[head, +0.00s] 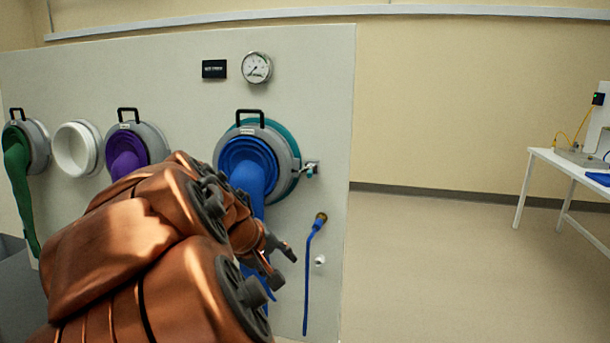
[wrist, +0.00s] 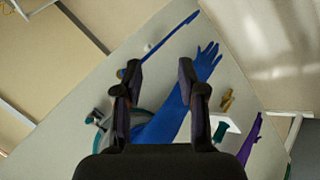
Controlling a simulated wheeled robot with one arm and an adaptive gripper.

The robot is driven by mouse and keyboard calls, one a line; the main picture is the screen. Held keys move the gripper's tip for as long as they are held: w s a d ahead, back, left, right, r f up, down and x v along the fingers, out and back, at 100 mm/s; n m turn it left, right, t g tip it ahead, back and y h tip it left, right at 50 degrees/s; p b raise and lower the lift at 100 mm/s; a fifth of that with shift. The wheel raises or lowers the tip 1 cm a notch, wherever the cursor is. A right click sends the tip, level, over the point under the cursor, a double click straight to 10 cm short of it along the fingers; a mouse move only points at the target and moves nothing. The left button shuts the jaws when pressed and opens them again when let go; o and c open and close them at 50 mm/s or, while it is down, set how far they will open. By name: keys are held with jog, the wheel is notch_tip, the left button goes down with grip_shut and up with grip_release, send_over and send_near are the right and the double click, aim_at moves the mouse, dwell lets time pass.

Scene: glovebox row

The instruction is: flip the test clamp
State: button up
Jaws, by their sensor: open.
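The test clamp (head: 311,169) is a small metal piece with a teal tip at the right edge of the blue-gloved port (head: 286,160) in the head view. What looks like the same clamp (wrist: 97,117) is at the left of the wrist view, beside the teal ring. My gripper (head: 279,264) is below the clamp and a little to its left in the head view, in front of the panel. In the wrist view my gripper (wrist: 161,75) has its fingers apart, with nothing held between them. The blue glove (wrist: 172,112) hangs behind the fingers.
A blue hose (head: 312,270) with a brass end hangs right of my gripper. Purple (head: 127,155) and green (head: 18,180) gloved ports and a white port (head: 76,148) are at left. A gauge (head: 256,67) is above. Floor right of the panel is clear up to a white table (head: 570,160).

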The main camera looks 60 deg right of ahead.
aim_at(310, 173)
jog(key=w+d+r+g+h, duration=0.1)
jog(key=w+d+r+h, duration=0.2)
jog(key=d, duration=0.4)
jog(key=w+d+r+h, duration=0.2)
jog(key=d+r, duration=0.3)
jog(key=d, duration=0.2)
jog(key=shift+w+d+r+n+t+h+p, duration=0.1)
jog(key=shift+w+d+n+h+p, duration=0.6)
jog(key=shift+d, duration=2)
jog(key=shift+w+d+f+n+t+h+b, duration=0.15)
jog(key=shift+w+d+n, duration=0.2)
jog(key=shift+w+d, duration=1.65)
jog(key=shift+w+d+r+n+t+h+p, duration=0.15)
jog(key=shift+w+d+n+h+p, duration=0.3)
jog(key=shift+d, duration=2.9)
jog(key=shift+s, duration=0.1)
grip_shut()
